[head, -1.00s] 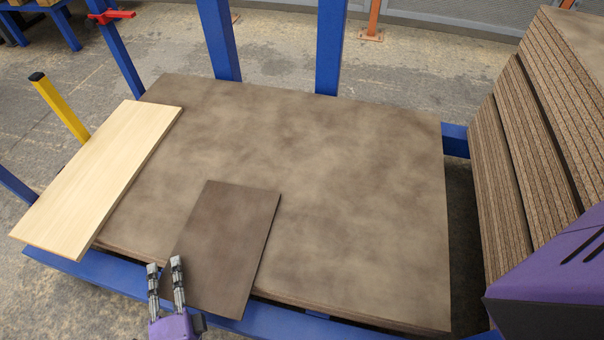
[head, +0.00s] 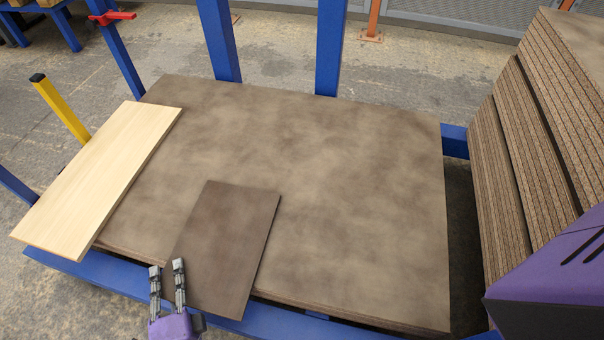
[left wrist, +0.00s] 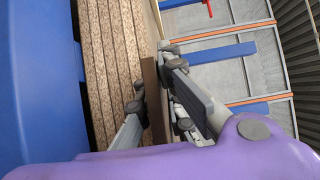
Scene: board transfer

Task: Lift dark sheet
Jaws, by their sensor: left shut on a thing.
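The dark sheet (head: 225,240) is a small dark brown board. It lies flat on the large brown board (head: 330,190), its near end jutting past the large board's front edge. My left gripper (head: 167,267) is at the sheet's near left edge, one finger over the sheet's corner. In the left wrist view, my left gripper (left wrist: 158,100) has the sheet's thin brown edge (left wrist: 153,88) between its fingers and is shut on it. My right gripper is not in view.
A pale wooden board (head: 105,180) lies at the left. Blue frame posts (head: 330,45) stand behind, with a yellow post (head: 60,108) at the left. A tall stack of boards (head: 530,150) stands at the right. A blue rail (head: 100,278) runs along the front.

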